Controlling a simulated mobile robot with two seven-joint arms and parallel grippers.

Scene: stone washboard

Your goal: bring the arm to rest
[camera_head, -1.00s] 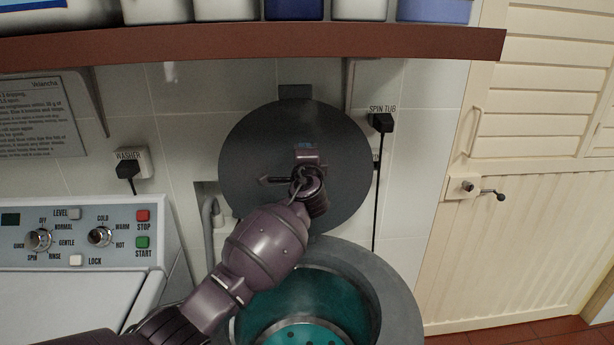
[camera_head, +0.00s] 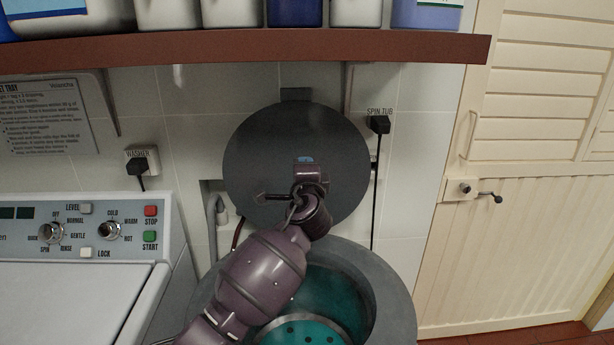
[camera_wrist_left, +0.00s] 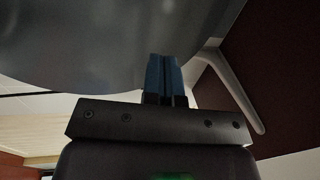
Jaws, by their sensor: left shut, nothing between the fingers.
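My left arm (camera_head: 262,268) reaches up from the bottom of the head view, over the spin tub. My left gripper (camera_head: 306,160) is in front of the raised dark round lid (camera_head: 250,150), and most of it is hidden behind my wrist. In the left wrist view the blue fingertips (camera_wrist_left: 164,74) are together and empty, close to a grey surface, which looks like the lid (camera_wrist_left: 80,45). I cannot tell whether they touch it. My right gripper is not in view.
The open spin tub (camera_head: 390,300) with a teal inside stands below the lid. The washer (camera_head: 75,290) is at the left. A brown shelf (camera_head: 420,48) with several bottles runs overhead.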

